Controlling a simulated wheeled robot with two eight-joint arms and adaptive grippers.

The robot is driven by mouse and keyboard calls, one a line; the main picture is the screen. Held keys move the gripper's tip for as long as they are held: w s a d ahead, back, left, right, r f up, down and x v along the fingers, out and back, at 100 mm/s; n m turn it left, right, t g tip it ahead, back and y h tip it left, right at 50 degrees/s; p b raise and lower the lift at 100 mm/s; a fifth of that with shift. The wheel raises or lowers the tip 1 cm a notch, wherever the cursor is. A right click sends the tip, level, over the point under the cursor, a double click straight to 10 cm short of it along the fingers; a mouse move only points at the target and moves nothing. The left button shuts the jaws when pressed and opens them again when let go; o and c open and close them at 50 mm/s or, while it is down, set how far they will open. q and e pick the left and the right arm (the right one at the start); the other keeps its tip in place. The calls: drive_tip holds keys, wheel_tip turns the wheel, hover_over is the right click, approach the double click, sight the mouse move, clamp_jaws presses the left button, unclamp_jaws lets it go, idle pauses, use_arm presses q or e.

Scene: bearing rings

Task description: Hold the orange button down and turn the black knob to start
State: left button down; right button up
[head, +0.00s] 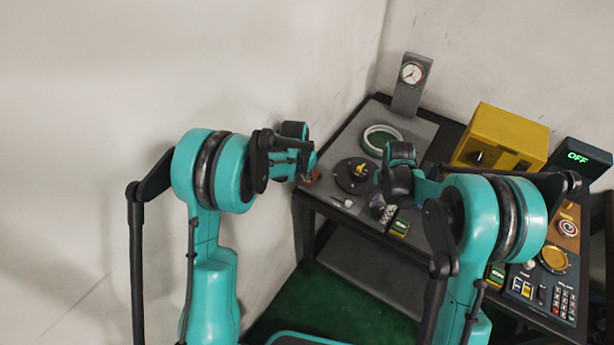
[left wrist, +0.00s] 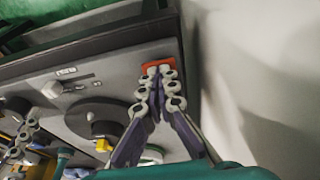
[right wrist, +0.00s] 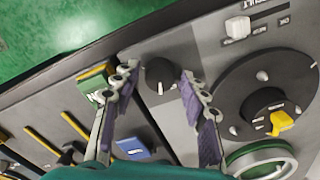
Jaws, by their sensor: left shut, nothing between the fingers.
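The orange button (left wrist: 158,52) sits near the panel's corner in the left wrist view; a bit of it shows in the head view (head: 312,178). My left gripper (left wrist: 160,72) is shut and empty, its fingertips over the button and partly covering it; I cannot tell how far it is pressed. The black knob (right wrist: 161,74), with a white pointer line, lies between the fingers of my right gripper (right wrist: 160,80) in the right wrist view. That gripper is open, one finger on each side and apart from the knob. A display (head: 578,157) reads OFF in green.
A large black dial with a yellow pointer (right wrist: 281,123) and a white slider (right wrist: 238,27) are beside the knob. A round gauge (head: 412,73) stands at the back. A yellow box (head: 502,137) stands further right. Green-labelled and blue parts lie near my right gripper.

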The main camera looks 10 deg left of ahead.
drive_tip(key=m, duration=0.5)
drive_tip(key=shift+m, duration=0.3)
drive_tip(key=m, duration=1.4)
drive_tip(key=shift+m, duration=0.3)
drive_tip(key=shift+c, duration=0.4)
